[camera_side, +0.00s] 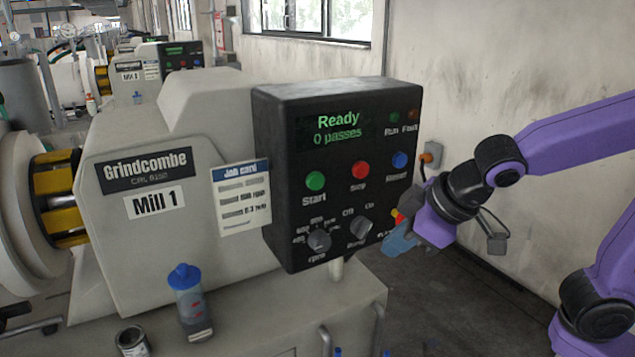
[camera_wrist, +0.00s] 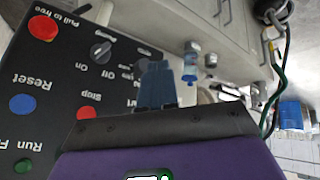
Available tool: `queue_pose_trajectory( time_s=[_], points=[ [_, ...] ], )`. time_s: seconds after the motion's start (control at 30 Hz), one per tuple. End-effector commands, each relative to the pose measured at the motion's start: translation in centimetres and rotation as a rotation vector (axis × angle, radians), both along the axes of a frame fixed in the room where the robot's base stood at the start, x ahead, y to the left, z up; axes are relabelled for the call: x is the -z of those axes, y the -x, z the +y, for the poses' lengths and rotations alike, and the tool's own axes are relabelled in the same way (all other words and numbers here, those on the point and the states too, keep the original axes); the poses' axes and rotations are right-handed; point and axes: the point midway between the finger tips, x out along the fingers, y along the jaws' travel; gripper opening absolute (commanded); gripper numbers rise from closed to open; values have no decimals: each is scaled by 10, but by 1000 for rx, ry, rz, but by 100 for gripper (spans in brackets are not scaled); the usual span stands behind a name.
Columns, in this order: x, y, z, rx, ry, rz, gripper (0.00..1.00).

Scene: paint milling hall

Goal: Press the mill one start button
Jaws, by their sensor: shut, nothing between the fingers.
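The green Start button (camera_side: 315,180) sits at the left of the button row on the black control box (camera_side: 285,135) of Mill 1. The box's screen (camera_side: 338,128) reads "Ready, 0 passes". In the wrist view, my gripper hides the Start button; only the end of its label shows. My gripper (camera_side: 398,243) is at the box's lower right in the side view, apart from Start. Its blue fingers (camera_wrist: 157,70) are together and empty, over the panel in the wrist view. I cannot tell their gap to the panel.
The red Stop button (camera_side: 360,170) and blue Reset button (camera_side: 399,160) are right of Start. Two knobs (camera_side: 319,240) (camera_side: 359,228) sit below. A red "Pull to free" button (camera_wrist: 42,27) shows in the wrist view. A blue-capped bottle (camera_side: 188,300) stands below left.

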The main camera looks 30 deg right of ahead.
Motion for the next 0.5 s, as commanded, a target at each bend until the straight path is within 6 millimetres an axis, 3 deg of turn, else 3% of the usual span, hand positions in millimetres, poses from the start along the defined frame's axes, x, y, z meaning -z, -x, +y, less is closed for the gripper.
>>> queue_pose_trajectory(
  time_s=[0.2,0.5],
  points=[
    [-21,-20,21,45,-52,-88,0],
    [-42,-34,38,85,-98,-173,0]
  ],
)
